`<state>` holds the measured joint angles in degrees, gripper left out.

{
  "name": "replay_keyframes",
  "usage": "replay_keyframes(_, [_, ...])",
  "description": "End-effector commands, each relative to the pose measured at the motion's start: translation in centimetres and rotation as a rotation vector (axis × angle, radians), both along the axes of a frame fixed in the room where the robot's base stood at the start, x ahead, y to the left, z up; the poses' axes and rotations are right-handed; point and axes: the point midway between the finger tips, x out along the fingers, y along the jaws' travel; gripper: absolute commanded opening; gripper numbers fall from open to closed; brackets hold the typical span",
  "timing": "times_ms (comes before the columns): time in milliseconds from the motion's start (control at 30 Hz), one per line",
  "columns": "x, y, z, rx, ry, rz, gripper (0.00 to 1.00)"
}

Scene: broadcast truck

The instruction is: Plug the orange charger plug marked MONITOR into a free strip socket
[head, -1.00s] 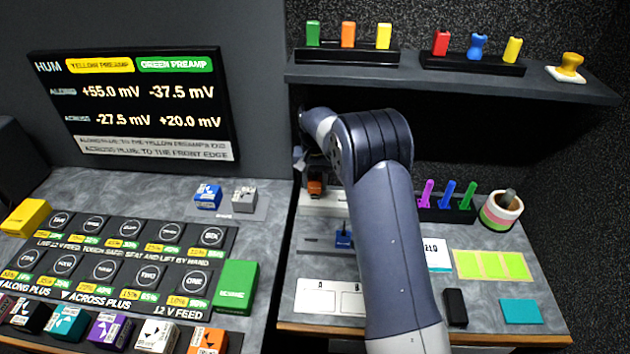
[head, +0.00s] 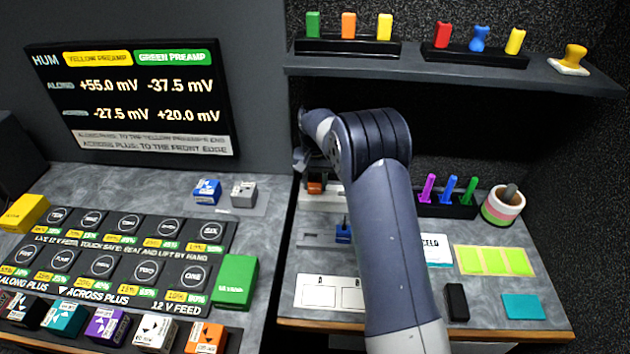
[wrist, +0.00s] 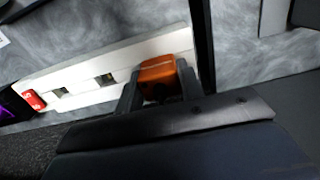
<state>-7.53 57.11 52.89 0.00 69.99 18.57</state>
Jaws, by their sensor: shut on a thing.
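The orange plug (wrist: 160,72) sits between the fingers of my gripper (wrist: 160,92) in the wrist view. The gripper is shut on it. The plug is at the white strip (wrist: 78,80), by its right end; I cannot tell whether it is fully seated. Two dark sockets show empty further left along the strip, and a red part (wrist: 34,99) is at its left end. In the head view the orange plug (head: 315,187) shows low beside my arm, over the white strip (head: 318,203). No MONITOR marking is readable. My arm hides part of the strip.
A blue block (head: 343,233) stands on a grey holder in front of the strip. A white card marked A and B (head: 318,292) lies nearer the front edge. A rack of coloured pegs (head: 447,205) and a striped cup (head: 502,205) stand right. The shelf (head: 450,73) overhangs the back.

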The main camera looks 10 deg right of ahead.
Motion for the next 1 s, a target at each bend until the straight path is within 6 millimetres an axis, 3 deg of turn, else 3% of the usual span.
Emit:
replay_keyframes(67, [0.0, 0.0, -0.3, 0.0, 0.0, 0.0, 0.12])
replay_keyframes(100, [0.0, 0.0, -0.2, 0.0, 0.0, 0.0, 0.38])
replay_keyframes(400, [0.0, 0.0, -0.2, 0.0, 0.0, 0.0, 0.61])
replay_keyframes(667, [0.0, 0.0, 0.1, 0.0, -0.001, 0.0, 0.61])
replay_keyframes(1000, [0.0, 0.0, 5.1, 0.001, -0.002, 0.0, 0.61])
